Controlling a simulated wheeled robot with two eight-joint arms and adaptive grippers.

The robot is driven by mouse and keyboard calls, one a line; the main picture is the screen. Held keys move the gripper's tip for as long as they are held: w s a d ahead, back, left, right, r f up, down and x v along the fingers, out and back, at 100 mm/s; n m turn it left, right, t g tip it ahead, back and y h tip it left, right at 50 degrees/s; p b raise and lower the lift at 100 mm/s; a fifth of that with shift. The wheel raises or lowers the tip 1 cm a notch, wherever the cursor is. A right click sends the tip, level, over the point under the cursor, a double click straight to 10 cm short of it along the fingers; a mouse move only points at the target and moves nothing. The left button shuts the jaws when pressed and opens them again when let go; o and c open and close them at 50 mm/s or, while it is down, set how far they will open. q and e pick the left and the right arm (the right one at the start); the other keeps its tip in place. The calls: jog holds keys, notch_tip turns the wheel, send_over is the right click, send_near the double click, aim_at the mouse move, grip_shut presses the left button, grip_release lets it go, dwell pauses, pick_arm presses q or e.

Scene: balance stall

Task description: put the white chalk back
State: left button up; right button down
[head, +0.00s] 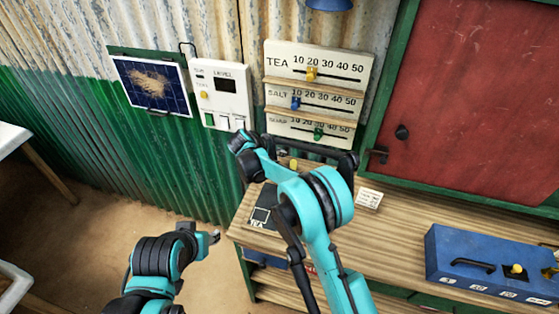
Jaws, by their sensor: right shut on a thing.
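I cannot make out the white chalk anywhere in the head view. My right arm reaches up the middle, in front of the price board (318,64). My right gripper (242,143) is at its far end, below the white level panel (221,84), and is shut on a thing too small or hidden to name. My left gripper (212,238) is low at the left, apart from the counter; its fingers are too small to tell open from shut. A dark slate (262,217) with white marks and the word TEA lies at the counter's left end.
The wooden counter (405,232) runs to the right, with a white card (369,199) and a blue box (480,262) on it. A red door (470,100) is behind. A blue picture with a straw-coloured patch (150,82) hangs at the left. Bare floor lies left of the counter.

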notch_tip(320, 180, down, 4)
jog(key=shift+r+b, duration=0.15)
jog(key=shift+b, duration=0.4)
jog(key=c, duration=1.4)
grip_release()
jog(key=shift+c, duration=0.2)
